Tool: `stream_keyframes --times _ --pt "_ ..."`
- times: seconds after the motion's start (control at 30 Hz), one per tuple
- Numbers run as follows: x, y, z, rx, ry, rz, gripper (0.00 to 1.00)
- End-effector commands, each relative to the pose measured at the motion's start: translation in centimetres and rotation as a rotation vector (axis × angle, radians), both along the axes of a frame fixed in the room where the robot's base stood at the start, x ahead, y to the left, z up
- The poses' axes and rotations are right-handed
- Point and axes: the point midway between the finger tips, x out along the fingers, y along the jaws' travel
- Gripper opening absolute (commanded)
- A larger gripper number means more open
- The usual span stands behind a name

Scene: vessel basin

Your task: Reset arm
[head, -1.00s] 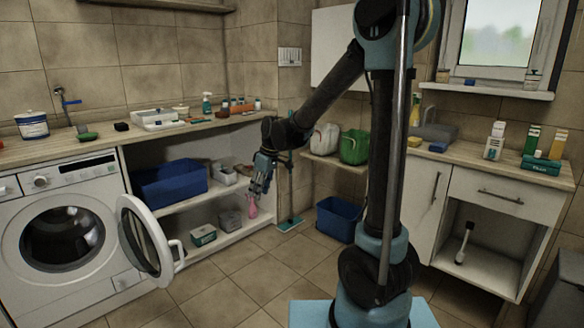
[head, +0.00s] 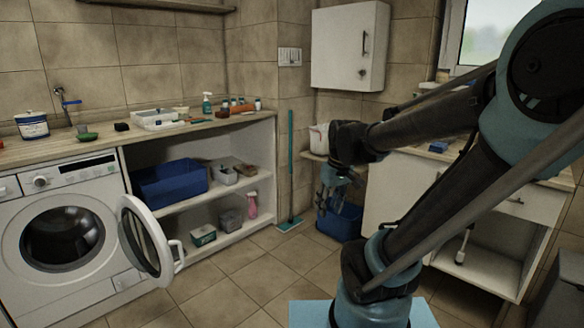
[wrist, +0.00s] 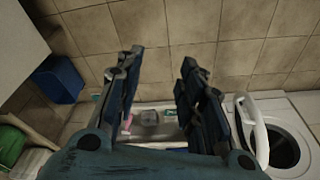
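My gripper (head: 331,190) hangs at the end of my arm, in front of the blue bin (head: 340,219) in the head view. In the wrist view my gripper (wrist: 158,75) has its two fingers spread apart, with only floor tiles and distant shelf items between them. It is open and holds nothing.
The washing machine (head: 64,236) has its round door (head: 146,240) swung open at left. Low shelves hold a blue basin (head: 168,184) and a pink spray bottle (head: 252,205). A green broom (head: 290,170) leans on the wall. The middle floor is clear.

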Motion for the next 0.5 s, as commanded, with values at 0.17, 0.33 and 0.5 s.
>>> stream_keyframes --times 0.17,0.33,0.5 --pt "-3.6 -2.8 -1.5 -0.009 0.006 -0.128 0.35" --pt "-6.7 -5.0 -3.1 -0.018 0.01 -0.249 0.35" --pt "-9.1 -6.5 -4.7 -0.025 0.013 -0.347 0.35"
